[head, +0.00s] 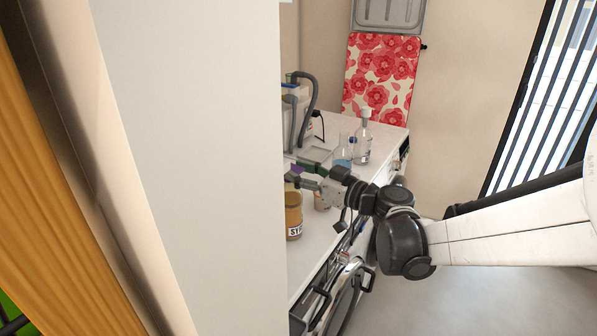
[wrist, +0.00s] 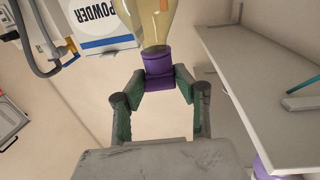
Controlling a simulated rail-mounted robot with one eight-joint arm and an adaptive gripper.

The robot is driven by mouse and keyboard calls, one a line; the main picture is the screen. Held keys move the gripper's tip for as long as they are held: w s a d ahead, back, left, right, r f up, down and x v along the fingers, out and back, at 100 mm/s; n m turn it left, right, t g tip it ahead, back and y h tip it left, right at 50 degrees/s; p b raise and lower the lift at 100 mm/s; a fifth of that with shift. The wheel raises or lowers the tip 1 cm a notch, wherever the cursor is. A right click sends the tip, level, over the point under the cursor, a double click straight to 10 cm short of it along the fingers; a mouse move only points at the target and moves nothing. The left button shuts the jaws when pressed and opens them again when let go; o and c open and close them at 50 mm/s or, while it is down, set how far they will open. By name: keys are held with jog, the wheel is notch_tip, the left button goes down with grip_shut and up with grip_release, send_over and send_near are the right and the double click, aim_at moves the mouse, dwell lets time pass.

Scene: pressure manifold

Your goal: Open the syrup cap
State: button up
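In the wrist view, my gripper (wrist: 158,82) has its green-padded fingers on both sides of a purple cap (wrist: 157,62). The cap is on the neck of a clear bottle with yellowish contents (wrist: 150,22), seen upside down. In the head view, my gripper (head: 300,177) is over the counter by the wall edge, with a bit of purple at its fingers. A brown jar (head: 293,212) with a partly hidden label stands just below it. The label is cut off, so I cannot tell which container is the syrup.
A white counter (head: 325,236) runs back along the wall. A clear pump bottle (head: 363,141) and a beaker with blue liquid (head: 343,155) stand behind my gripper. A tall pale panel (head: 190,150) hides the counter's left side. A powder box (wrist: 97,22) shows in the wrist view.

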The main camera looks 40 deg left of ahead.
jog(key=shift+c, duration=0.7)
jog(key=shift+r, duration=0.1)
jog(key=r+h+p, duration=0.1)
jog(key=h+p, duration=0.1)
jog(key=shift+r+h+p, duration=0.2)
jog(key=shift+h+p, duration=0.15)
jog(key=shift+h, duration=0.05)
jog(key=h+p, duration=0.1)
jog(key=a+r+h+p, duration=0.1)
jog(key=h, duration=0.1)
jog(key=shift+r+h+p, duration=0.1)
jog(key=shift+h+p, duration=0.2)
jog(key=shift+p, duration=0.1)
jog(key=h+p, duration=0.1)
jog(key=h, duration=0.1)
jog(key=a+r+h+p, duration=0.1)
jog(key=h, duration=0.1)
jog(key=shift+a, duration=0.1)
jog(key=shift+a+r+h+p, duration=0.1)
jog(key=shift+a+h+p, duration=0.15)
jog(key=shift+h, duration=0.5)
jog(key=shift+a+h+p, duration=0.2)
jog(key=shift+h+p, duration=0.1)
jog(key=shift+h, duration=0.5)
jog(key=shift+a+r+h+p, duration=0.1)
jog(key=shift+a+h+p, duration=0.15)
jog(key=shift+h, duration=0.5)
